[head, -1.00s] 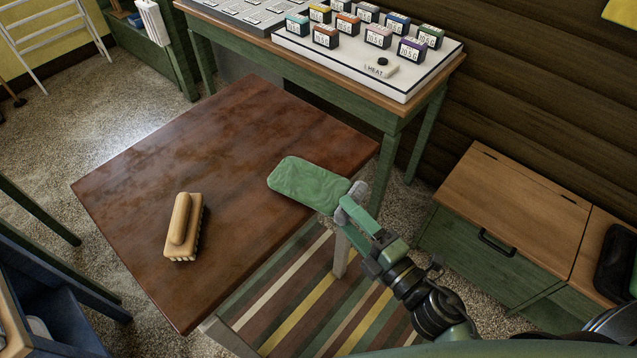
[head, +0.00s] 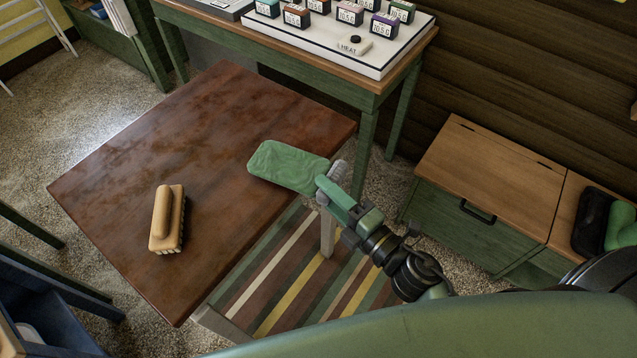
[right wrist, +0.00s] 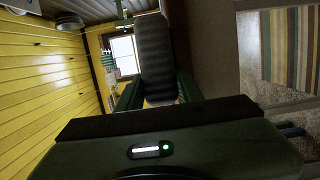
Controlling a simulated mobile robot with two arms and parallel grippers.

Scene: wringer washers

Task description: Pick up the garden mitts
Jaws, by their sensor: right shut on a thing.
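The garden mitts (head: 285,165) appear as one flat, rounded green piece over the right edge of the brown table in the head view. My right gripper (head: 332,176) is shut on their right end. I cannot tell whether they touch the tabletop or hang just above it. In the right wrist view a dark grey, rounded shape (right wrist: 154,60) stands between the green fingers, in deep shade. My left gripper is not in view.
A tan brush (head: 167,218) lies on the brown table (head: 130,170). Behind stands a green-legged table with a white board (head: 390,45) of small labelled boxes. A wooden-topped green cabinet (head: 490,180) stands right, with a black item (head: 591,218) on it. A striped rug (head: 285,280) lies below.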

